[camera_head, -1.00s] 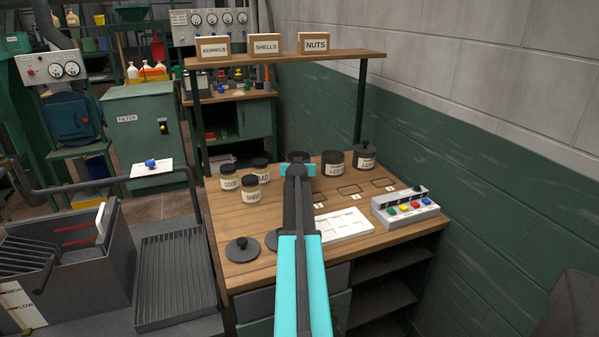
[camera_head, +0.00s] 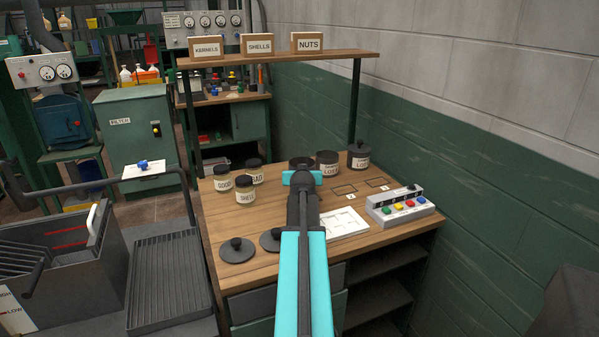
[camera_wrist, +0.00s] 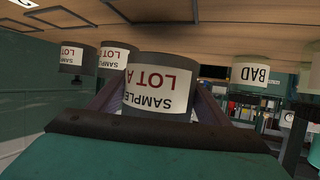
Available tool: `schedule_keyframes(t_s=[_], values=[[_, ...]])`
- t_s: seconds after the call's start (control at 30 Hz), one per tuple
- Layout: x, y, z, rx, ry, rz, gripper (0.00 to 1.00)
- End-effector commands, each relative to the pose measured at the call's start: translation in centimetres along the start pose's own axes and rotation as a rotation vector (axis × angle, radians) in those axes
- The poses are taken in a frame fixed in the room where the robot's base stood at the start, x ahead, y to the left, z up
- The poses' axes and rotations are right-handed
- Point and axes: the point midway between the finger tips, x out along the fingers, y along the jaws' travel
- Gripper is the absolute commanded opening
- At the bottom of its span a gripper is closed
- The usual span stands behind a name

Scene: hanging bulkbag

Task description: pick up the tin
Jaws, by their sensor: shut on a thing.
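My gripper (camera_head: 301,178) is shut on a dark tin with a white label reading SAMPLE LOT A (camera_wrist: 160,88). In the wrist view the tin appears upside down between the two fingers. In the head view its dark open top (camera_head: 302,162) shows just beyond my gripper, which hides most of its body. I cannot tell whether its base touches the bench. Two similar LOT tins, one open (camera_head: 327,163) and one lidded (camera_head: 358,158), stand to its right.
The wooden bench (camera_head: 225,215) also holds GOOD (camera_head: 222,179), BAD (camera_head: 255,172) and SHELL (camera_head: 246,190) jars, two loose dark lids (camera_head: 237,250), a white tray (camera_head: 345,223) and a button box (camera_head: 400,206). A shelf (camera_head: 280,60) spans above the back.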

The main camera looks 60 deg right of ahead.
Motion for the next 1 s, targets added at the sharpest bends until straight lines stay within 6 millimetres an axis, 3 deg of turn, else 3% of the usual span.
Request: schedule_keyframes(t_s=[0.1,0.4,1.0], values=[[-1.8,0.7,0.6,0.001,0.002,0.001,0.43],[-4.3,1.6,1.2,0.001,0.003,0.0,0.43],[-4.9,1.9,1.4,0.0,0.002,0.0,0.43]])
